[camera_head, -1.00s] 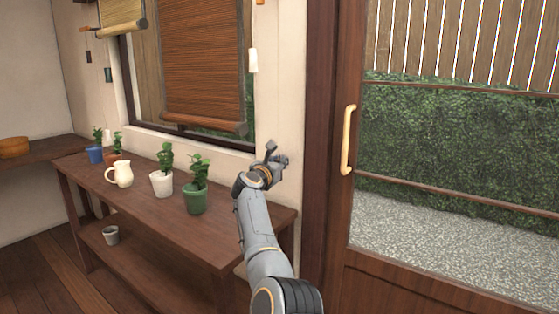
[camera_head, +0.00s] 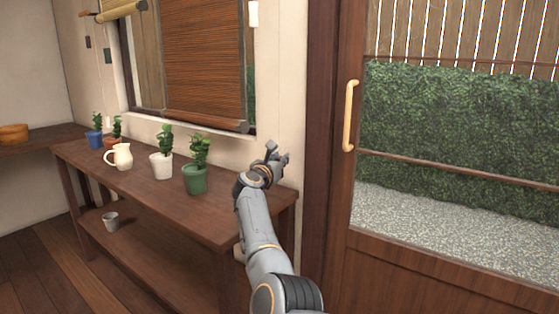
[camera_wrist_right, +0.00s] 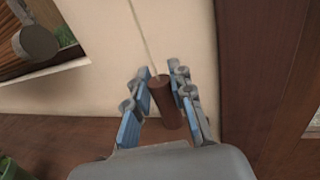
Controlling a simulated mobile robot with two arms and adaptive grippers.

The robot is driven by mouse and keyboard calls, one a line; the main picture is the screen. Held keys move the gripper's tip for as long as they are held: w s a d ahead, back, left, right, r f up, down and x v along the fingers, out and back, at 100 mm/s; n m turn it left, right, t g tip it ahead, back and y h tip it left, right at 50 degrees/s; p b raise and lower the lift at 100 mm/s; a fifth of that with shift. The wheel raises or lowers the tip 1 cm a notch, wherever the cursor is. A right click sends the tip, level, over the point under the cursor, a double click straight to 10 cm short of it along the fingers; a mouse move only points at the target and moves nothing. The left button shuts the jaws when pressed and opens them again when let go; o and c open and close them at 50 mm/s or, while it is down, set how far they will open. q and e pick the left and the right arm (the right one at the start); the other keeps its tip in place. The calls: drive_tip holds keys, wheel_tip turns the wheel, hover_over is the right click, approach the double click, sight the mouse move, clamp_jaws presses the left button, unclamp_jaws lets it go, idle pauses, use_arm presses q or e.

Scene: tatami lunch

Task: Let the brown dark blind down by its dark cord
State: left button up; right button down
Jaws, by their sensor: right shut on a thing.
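The brown slatted blind (camera_head: 205,70) hangs over the window, with its bottom bar (camera_head: 205,119) just above the sill. My right gripper (camera_head: 277,156) is in front of the wall strip between window and door, above the right end of the table. In the right wrist view its blue-padded fingers (camera_wrist_right: 161,100) are shut on a dark brown cylindrical cord pull (camera_wrist_right: 165,104). A thin cord (camera_wrist_right: 141,38) runs up from the pull and looks pale there. The blind's bar end (camera_wrist_right: 37,43) shows at the upper left. My left gripper is out of view.
A brown table (camera_head: 225,222) below the window holds several potted plants, including a green pot (camera_head: 196,181), and a cream jug (camera_head: 119,157). A second, paler blind (camera_head: 120,10) is rolled up at the left. A door with a pale handle (camera_head: 350,115) stands at the right.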

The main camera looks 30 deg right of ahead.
drive_tip(key=shift+a+f, duration=0.1)
drive_tip(key=shift+f, duration=0.4)
drive_tip(key=c, duration=1.1)
unclamp_jaws()
drive_tip(key=shift+w, duration=0.1)
drive_tip(key=shift+c, duration=0.2)
drive_tip(key=shift+r, duration=0.15)
drive_tip(key=shift+r, duration=0.1)
drive_tip(key=shift+s+a, duration=0.35)
drive_tip(key=shift+a, duration=0.1)
drive_tip(key=v, duration=0.6)
drive_tip(key=shift+s, duration=0.15)
drive_tip(key=shift+a, duration=0.1)
